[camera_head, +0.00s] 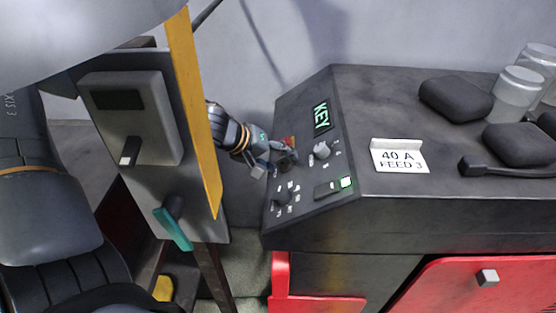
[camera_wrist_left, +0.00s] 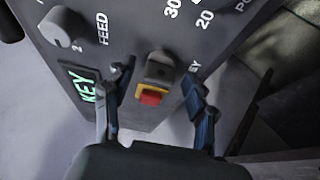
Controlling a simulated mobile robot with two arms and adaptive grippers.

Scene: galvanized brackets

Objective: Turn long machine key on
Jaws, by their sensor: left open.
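The machine's sloped control panel (camera_head: 300,185) is in the middle of the head view, with a lit green KEY display (camera_head: 322,115). It carries a grey switch piece (camera_wrist_left: 159,68) with a red and yellow end (camera_wrist_left: 151,95), seen in the wrist view; I take this to be the key. A small red part (camera_head: 289,142) of it shows in the head view. My left gripper (camera_head: 264,157) is at the panel, open. In the wrist view its blue-tipped fingers (camera_wrist_left: 158,85) stand on both sides of the key, with gaps. My right gripper is not in view.
A round FEED knob (camera_wrist_left: 62,27) is near the key; a grey knob (camera_head: 321,149) and a dark knob (camera_head: 283,199) are on the panel. A grey box on a yellow-edged post (camera_head: 195,110) stands left. Dark pads (camera_head: 456,99) and jars (camera_head: 517,90) sit on top.

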